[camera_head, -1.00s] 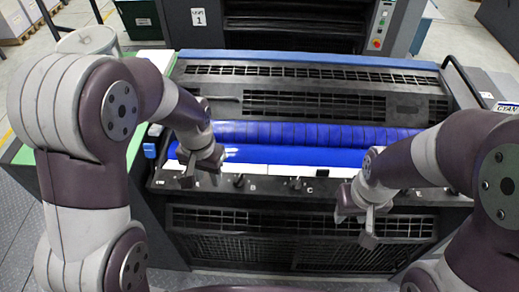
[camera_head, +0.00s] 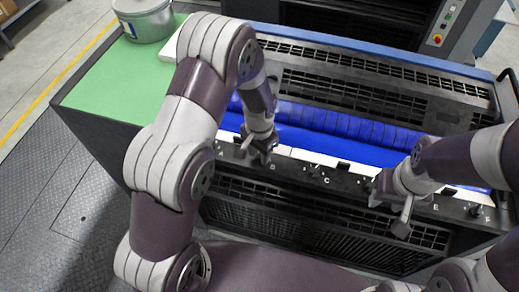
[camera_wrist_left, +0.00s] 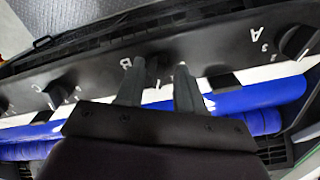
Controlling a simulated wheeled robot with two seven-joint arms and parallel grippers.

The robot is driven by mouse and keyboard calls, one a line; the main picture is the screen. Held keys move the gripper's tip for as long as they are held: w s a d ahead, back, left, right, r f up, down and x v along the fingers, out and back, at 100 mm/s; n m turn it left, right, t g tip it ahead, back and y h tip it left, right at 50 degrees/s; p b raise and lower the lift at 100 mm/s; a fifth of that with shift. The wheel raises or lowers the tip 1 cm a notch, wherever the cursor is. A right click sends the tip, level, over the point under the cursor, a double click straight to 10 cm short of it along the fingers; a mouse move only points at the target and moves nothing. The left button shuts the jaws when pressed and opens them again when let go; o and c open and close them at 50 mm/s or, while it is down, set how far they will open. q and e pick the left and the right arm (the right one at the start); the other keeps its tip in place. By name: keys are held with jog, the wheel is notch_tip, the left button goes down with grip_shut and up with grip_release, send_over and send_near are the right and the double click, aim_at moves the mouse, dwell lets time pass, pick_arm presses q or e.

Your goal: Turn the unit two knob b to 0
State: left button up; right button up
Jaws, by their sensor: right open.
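The front panel (camera_head: 345,180) of the blue-rollered unit carries lettered black knobs. Knob b (camera_wrist_left: 153,67), beside its letter B, shows between the fingertips in the left wrist view, closer to the left finger. My left gripper (camera_wrist_left: 160,70) is open there, and I cannot tell whether it touches the knob. In the head view my left gripper (camera_head: 258,152) is over the panel by the letter B and mostly hides that knob. Knob b's exact setting is not readable. My right gripper (camera_head: 390,205) is open and empty at the panel's front edge, right of C.
Knob A (camera_wrist_left: 297,40) and knob C (camera_wrist_left: 57,92) flank knob b. Blue rollers (camera_head: 330,140) lie just behind the panel. A green tabletop (camera_head: 120,88) with a metal can (camera_head: 146,22) is at the left. Floor (camera_head: 60,190) is clear at the left.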

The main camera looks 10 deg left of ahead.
pick_arm(q)
jog(key=shift+s+a+f, duration=0.1)
jog(key=shift+a, duration=0.05)
jog(key=shift+w+d, duration=0.2)
grip_shut()
